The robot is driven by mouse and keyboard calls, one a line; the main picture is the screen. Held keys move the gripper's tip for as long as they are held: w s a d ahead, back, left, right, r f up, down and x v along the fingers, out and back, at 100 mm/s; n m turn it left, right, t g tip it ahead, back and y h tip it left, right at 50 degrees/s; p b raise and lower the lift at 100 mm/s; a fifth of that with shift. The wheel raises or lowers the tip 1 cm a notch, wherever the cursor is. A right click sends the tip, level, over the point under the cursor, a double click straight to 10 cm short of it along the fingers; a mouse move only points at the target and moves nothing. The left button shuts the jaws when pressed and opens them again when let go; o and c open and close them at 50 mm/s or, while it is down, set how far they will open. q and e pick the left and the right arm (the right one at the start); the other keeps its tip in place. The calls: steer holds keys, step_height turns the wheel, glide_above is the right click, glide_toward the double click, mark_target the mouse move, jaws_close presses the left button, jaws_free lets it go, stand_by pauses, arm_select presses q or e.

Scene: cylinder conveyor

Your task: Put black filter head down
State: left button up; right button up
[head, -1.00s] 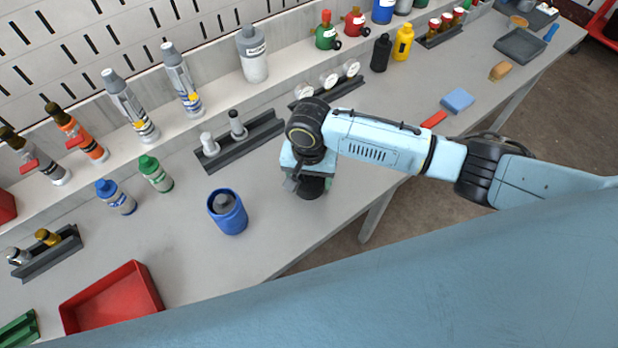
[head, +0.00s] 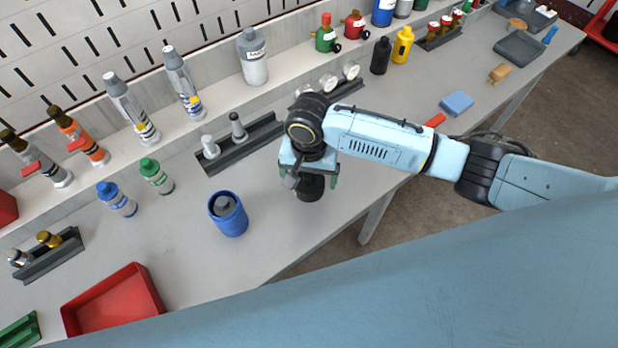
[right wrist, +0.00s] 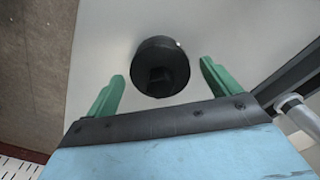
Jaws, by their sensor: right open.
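The black filter head (head: 311,188) stands on the grey workbench near its front edge. In the right wrist view the black filter head (right wrist: 160,67) shows as a round dark body with a smaller block on its top. My right gripper (head: 309,180) is at the filter head, its green fingers spread apart. In the right wrist view the right gripper (right wrist: 162,82) has one finger on each side of the head, with a gap to both. My left gripper is not in view.
A blue container (head: 228,215) with a grey part inside stands to the left. A dark rack (head: 240,150) with two grey fittings lies behind. A red tray (head: 112,300) is at the front left. Bare bench lies between the blue container and the filter head.

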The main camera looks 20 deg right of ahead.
mark_target(309, 175)
step_height(309, 175, up, 10)
steer(key=shift+r+p, duration=0.1)
steer(key=shift+p, duration=0.9)
